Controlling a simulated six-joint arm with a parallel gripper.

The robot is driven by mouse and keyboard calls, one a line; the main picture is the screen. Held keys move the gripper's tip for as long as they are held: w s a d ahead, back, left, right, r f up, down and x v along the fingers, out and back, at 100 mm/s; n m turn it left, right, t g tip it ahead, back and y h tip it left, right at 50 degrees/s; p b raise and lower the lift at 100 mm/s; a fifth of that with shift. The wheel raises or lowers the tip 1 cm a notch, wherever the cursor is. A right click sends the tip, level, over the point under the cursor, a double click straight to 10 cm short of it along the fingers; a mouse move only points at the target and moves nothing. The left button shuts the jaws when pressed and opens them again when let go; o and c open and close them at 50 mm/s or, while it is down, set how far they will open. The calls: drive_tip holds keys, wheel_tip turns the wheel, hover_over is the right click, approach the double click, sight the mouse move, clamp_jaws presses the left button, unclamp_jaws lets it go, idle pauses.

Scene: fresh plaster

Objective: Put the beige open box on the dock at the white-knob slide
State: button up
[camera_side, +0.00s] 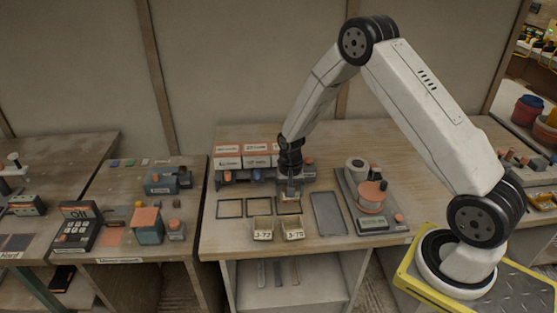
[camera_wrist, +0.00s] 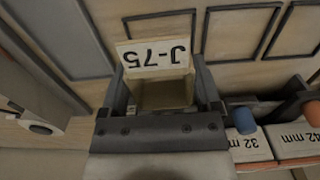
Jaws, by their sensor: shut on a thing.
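My gripper (camera_side: 289,193) is shut on a beige open box (camera_wrist: 160,92), with one finger on each side of it. In the wrist view its pale front label reads J-75, upside down. The box is over the right-hand one of three dark rectangular frames (camera_side: 230,208) on the middle bench; whether it touches the bench I cannot tell. In the wrist view, a blue knob (camera_wrist: 243,120) and an orange knob (camera_wrist: 310,109) stand by the labelled blocks. I cannot make out a white knob there; my gripper hides part of that row.
Two similar beige boxes, at left (camera_side: 262,234) and right (camera_side: 293,235), stand at the bench front. A grey tray (camera_side: 328,213) lies right of the frames. A row of labelled white blocks (camera_side: 228,157) stands behind. A fixture with an orange-topped cylinder (camera_side: 371,197) is farther right.

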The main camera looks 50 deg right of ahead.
drive_tip(key=shift+w+f, duration=0.1)
drive_tip(key=shift+f, duration=1.55)
drive_tip(key=shift+f, duration=0.15)
drive_tip(key=o, duration=1.1)
drive_tip(key=shift+o, duration=0.2)
wheel_tip(320, 180, up, 12)
drive_tip(key=shift+r, duration=0.2)
